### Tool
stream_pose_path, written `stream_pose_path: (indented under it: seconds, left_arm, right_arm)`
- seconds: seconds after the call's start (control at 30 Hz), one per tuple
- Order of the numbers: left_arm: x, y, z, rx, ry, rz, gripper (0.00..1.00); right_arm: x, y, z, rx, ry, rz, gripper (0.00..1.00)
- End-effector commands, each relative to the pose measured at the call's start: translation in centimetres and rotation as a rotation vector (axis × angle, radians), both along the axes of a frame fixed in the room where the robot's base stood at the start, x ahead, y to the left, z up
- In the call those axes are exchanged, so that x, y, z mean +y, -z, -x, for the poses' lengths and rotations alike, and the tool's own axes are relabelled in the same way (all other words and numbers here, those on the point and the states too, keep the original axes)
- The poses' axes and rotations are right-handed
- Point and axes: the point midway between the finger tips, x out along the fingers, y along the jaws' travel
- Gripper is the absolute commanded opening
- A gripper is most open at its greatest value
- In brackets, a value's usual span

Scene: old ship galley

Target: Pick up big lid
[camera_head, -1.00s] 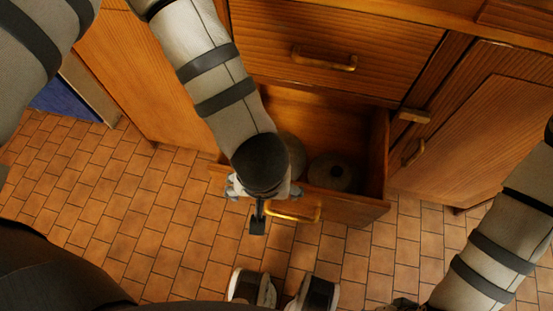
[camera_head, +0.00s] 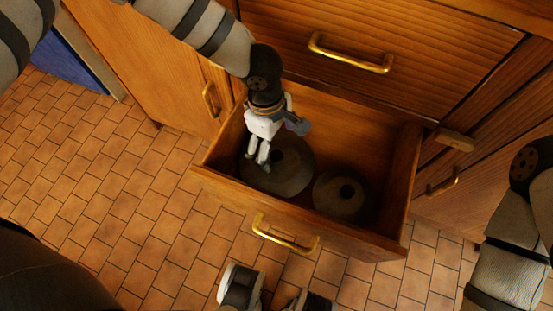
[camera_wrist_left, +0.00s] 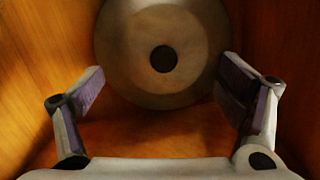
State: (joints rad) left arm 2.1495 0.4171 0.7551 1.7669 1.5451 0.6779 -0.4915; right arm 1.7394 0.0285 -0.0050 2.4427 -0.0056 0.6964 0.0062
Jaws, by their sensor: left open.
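The big lid (camera_head: 290,172) is a round, grey-brown lid with a dark knob, lying in the left part of the open drawer. A smaller similar lid (camera_head: 340,194) lies to its right. My left gripper (camera_head: 263,160) is over the left side of the big lid and partly hides it. In the left wrist view, the two fingers are wide apart and empty, with the big lid (camera_wrist_left: 165,75) ahead of them near the top middle. I cannot tell whether a finger touches it. My right gripper is not in view; only the right arm shows at the right edge.
The open wooden drawer (camera_head: 405,190) has walls close around the lids, and a brass handle (camera_head: 285,234) on its front. A closed drawer with a handle (camera_head: 350,55) sits above. Cabinet doors flank it. The tiled floor (camera_head: 130,180) is clear at left.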

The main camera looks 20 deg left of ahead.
Motion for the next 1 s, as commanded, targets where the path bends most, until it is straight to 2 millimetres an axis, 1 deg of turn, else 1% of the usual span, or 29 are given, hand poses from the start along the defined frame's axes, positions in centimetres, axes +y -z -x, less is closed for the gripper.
stream_pose_path:
  seconds: [0.1,0.23,0.3,0.5,0.57,0.6,0.67,0.7,0.87,0.9,1.0]
  left_arm:
    - [-0.2,2.5,0.5,0.003,0.003,-0.002,0.87]
    - [-0.4,4.6,0.6,0.003,0.002,-0.001,0.87]
    - [-0.5,4.9,0.6,0.0,0.003,-0.001,0.87]
    - [-0.5,4.9,0.5,-0.001,0.003,-0.001,0.87]
    - [-0.4,4.9,0.5,-0.001,0.003,-0.001,0.74]
    - [-0.4,4.9,0.5,-0.001,0.003,-0.001,0.65]
    - [-0.4,4.9,0.5,0.0,0.003,-0.001,0.51]
    - [-0.4,4.9,0.6,0.0,0.003,-0.001,0.42]
    - [-0.4,4.9,0.6,0.0,0.003,-0.001,0.06]
    - [-0.4,4.9,0.6,0.001,0.004,-0.001,0.0]
    - [-0.4,5.0,0.7,0.002,0.004,-0.002,0.0]
  right_arm:
    - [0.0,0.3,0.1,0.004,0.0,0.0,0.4]
    - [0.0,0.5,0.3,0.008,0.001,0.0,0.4]
    - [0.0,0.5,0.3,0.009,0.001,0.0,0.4]
    - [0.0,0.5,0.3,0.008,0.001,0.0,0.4]
    - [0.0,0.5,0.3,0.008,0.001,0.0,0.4]
    - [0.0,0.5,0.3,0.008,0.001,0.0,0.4]
    - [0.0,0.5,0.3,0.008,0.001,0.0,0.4]
    - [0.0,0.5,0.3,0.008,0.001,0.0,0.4]
    - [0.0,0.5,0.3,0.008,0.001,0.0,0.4]
    - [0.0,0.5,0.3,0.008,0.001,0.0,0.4]
    - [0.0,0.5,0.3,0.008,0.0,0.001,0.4]
